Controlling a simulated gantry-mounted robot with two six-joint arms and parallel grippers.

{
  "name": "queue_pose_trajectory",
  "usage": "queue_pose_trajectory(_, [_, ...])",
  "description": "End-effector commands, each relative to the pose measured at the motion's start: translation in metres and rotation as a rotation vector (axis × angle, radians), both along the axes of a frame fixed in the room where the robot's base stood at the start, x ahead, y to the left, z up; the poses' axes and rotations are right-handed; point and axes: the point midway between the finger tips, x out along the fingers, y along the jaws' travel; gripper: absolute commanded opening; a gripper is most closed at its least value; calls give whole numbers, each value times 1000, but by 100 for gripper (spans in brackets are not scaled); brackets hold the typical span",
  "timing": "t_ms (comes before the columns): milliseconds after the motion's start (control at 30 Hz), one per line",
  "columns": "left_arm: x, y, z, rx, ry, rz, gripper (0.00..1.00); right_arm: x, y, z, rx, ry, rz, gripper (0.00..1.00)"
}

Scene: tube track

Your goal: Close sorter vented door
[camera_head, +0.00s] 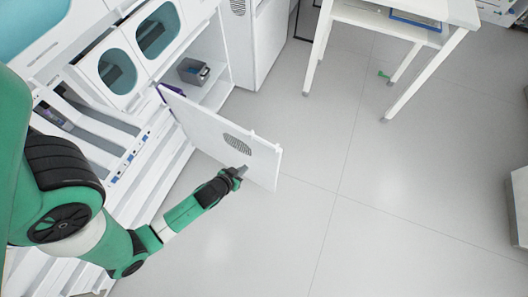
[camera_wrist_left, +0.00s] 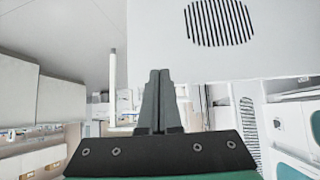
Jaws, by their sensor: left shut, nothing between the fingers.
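The sorter's vented door (camera_head: 222,137) is a white panel with an oval grille, swung wide open from the white sorter (camera_head: 150,75) at the upper left of the head view. The door's grille also shows at the top of the left wrist view (camera_wrist_left: 222,22). My left gripper (camera_head: 243,170) is shut and empty, close to the door's outer part, below and right of the grille. In the left wrist view its two fingers (camera_wrist_left: 155,98) are together in front of the panel. I cannot tell whether they touch it. My right gripper is not in view.
The open compartment (camera_head: 213,92) behind the door holds a dark grey box (camera_head: 193,71). A white table (camera_head: 440,18) stands at the upper right. The grey floor (camera_head: 370,200) right of the door is clear, apart from a small green item (camera_head: 383,75) near the table.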

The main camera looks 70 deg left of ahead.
Motion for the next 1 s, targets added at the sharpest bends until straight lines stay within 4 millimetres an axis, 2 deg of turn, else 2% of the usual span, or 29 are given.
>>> queue_pose_trajectory(133, [2,2,1,1,-2,1,0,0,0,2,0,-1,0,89])
queue_pose_trajectory(267, [10,7,-9,1,-3,1,0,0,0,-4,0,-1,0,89])
queue_pose_trajectory(700, [63,51,-70,3,-6,1,0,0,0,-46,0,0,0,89])
queue_pose_trajectory(833, [80,64,-65,3,-6,0,0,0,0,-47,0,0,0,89])
queue_pose_trajectory(1000, [90,72,-64,2,-4,-1,0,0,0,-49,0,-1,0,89])
